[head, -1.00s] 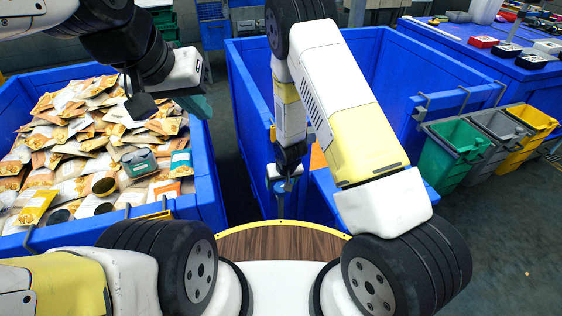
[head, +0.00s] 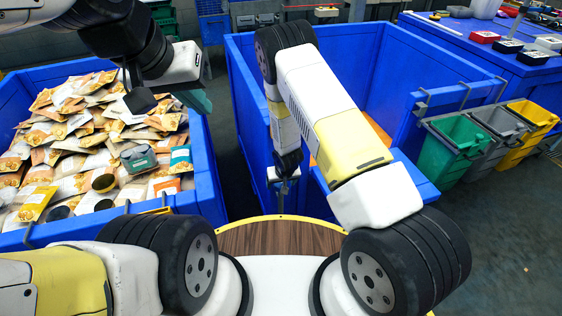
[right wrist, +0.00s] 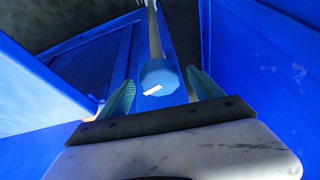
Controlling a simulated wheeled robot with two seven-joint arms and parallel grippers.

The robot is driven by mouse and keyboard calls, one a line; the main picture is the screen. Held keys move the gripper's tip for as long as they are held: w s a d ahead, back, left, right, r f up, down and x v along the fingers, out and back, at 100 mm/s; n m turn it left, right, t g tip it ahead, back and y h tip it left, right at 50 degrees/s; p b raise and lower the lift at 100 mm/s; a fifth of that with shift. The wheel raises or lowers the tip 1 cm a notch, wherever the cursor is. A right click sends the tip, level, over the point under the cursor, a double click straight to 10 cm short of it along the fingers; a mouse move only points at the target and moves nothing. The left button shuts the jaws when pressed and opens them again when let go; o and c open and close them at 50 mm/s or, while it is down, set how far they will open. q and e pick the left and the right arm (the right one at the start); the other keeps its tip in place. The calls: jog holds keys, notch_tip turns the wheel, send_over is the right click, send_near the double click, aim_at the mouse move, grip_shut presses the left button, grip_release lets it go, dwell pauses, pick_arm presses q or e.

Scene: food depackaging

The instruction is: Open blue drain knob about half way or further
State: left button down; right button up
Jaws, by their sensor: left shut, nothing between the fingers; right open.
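The blue drain knob (right wrist: 158,74) shows in the right wrist view as a faceted blue cap with a white mark on its face. It lies in the gap between the two teal fingers of my right gripper (right wrist: 161,84), which is open. Both fingers look apart from the knob; how deep it sits between them I cannot tell. In the head view my right gripper (head: 285,172) hangs at the near edge of the large blue bin, small and partly hidden, and the knob is not clear there. My left gripper (head: 198,101) is shut and empty above the left bin.
A blue bin (head: 208,165) full of food packets stands at left. The large blue bin (head: 440,75) stands ahead, with green, grey and yellow bins (head: 462,135) on its right side. My round wooden-topped base (head: 280,238) is in front. A blue table (head: 480,60) stands back right.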

jog(key=c, duration=1.3)
jog(key=shift+n+y, duration=0.3)
jog(key=shift+n, duration=0.5)
jog(key=shift+c, duration=0.2)
jog(key=o, duration=1.3)
jog(key=shift+o, duration=0.2)
jog(key=shift+r, duration=0.1)
jog(key=v, duration=0.7)
jog(key=shift+r, duration=0.25)
jog(key=shift+s, duration=0.15)
